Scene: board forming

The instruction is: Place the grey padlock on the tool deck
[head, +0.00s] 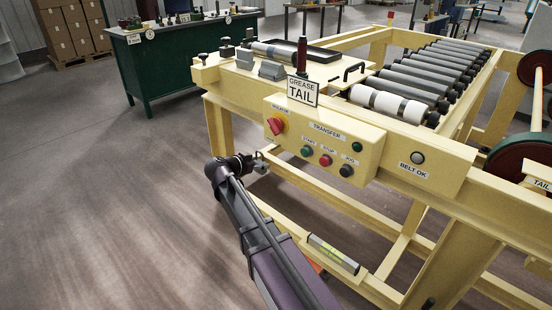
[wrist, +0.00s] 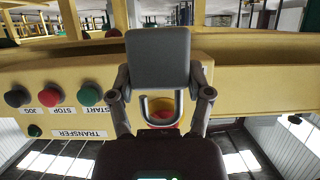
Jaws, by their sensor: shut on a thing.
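My gripper (wrist: 160,88) is shut on the grey padlock (wrist: 158,57), one finger on each side. The padlock's shackle (wrist: 144,112) points back toward my palm, and the red isolator knob (wrist: 164,119) shows behind it. In the head view my gripper (head: 255,164) is low in front of the yellow frame, below and left of the control panel; the small padlock (head: 261,163) shows at its tip. The tool deck (head: 322,72) is the pale yellow top above the panel, higher than my gripper.
Grey blocks (head: 271,70), a dark tray (head: 305,54), a black handle (head: 354,72) and the GREASE TAIL sign (head: 303,91) occupy parts of the deck. The control panel (head: 325,138) juts out at the front. Rollers (head: 420,83) lie right. Open floor (head: 100,200) is left.

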